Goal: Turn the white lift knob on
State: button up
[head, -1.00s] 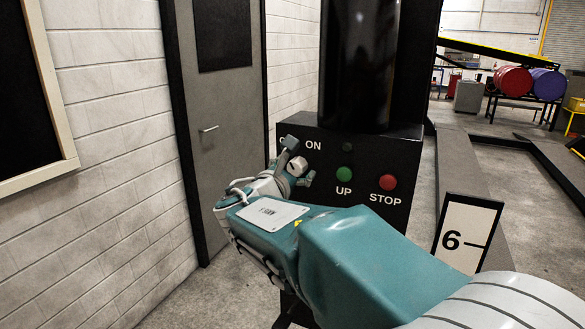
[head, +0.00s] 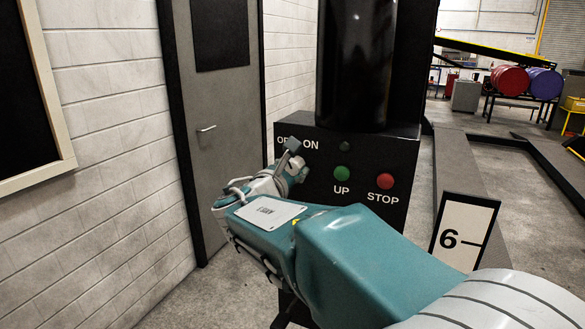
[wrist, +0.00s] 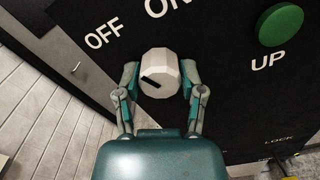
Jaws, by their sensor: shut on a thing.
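The white lift knob (wrist: 166,66) is on the black control panel (wrist: 230,105), below the OFF and ON labels. Its black pointer mark is on its left side, on the OFF side rather than toward ON. My gripper (wrist: 159,73) has one finger on each side of the knob and is shut on it. In the head view my gripper (head: 297,162) is at the panel's left part, under the ON label. There the fingers mostly hide the knob and cover part of the OFF label.
A green UP button (head: 341,173) and a red STOP button (head: 386,181) are right of the knob. A small dark lamp (head: 344,146) sits above UP. A grey door (head: 222,140) and white brick wall are at left. A number 6 sign (head: 463,232) stands at right.

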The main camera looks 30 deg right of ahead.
jog(key=m, duration=1)
jog(key=shift+f+m, duration=0.15)
jog(key=shift+m, duration=0.25)
dwell(0.4)
jog(key=o, duration=1.1)
jog(key=shift+d, duration=0.1)
jog(key=shift+o, duration=0.2)
jog(key=shift+s, duration=0.1)
jog(key=v, duration=1.2)
jog(key=shift+f, duration=0.15)
